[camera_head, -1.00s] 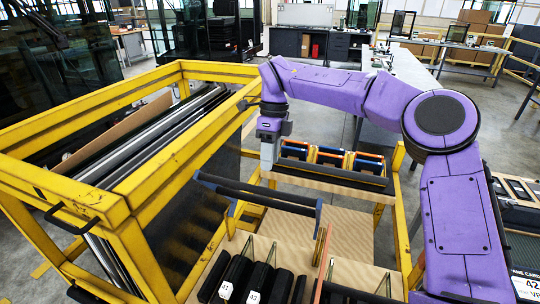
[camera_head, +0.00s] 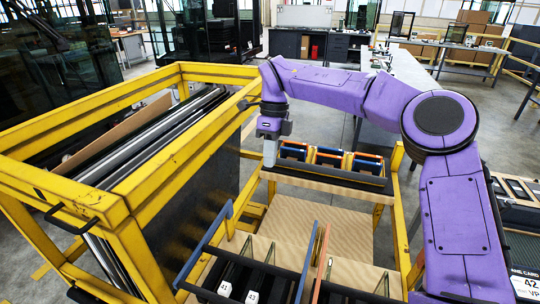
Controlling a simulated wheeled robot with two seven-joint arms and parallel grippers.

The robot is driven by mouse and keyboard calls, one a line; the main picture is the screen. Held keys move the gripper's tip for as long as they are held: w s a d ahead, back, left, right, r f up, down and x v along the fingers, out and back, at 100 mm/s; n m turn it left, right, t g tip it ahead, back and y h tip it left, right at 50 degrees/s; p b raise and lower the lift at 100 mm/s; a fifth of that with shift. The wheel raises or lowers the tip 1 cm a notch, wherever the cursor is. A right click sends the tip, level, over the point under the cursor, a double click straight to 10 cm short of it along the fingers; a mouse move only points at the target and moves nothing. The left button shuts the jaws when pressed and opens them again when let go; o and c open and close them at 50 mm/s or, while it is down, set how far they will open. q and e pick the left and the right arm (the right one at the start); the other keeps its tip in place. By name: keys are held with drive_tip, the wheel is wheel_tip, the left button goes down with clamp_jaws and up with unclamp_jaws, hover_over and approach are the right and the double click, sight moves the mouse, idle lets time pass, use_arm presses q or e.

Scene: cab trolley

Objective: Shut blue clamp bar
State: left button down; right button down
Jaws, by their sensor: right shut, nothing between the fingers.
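My right gripper (camera_head: 270,152) is shut and empty. It points down beside the far tray, beyond the clamp bar and apart from it. My left gripper is not in view.
A yellow frame (camera_head: 165,170) with a dark panel stands at left. The far tray (camera_head: 345,180) holds several blue and orange items. A wooden board (camera_head: 325,225) lies bare between the trays. Work tables (camera_head: 420,75) stand behind.

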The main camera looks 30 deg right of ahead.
drive_tip(key=shift+w+f, duration=0.15)
drive_tip(key=shift+w, duration=0.1)
drive_tip(key=c, duration=1.8)
unclamp_jaws()
drive_tip(key=shift+s, duration=0.15)
drive_tip(key=o, duration=0.8)
drive_tip(key=p+v, duration=0.2)
drive_tip(key=v, duration=0.8)
drive_tip(key=shift+d+r, duration=0.1)
drive_tip(key=shift+r, duration=0.25)
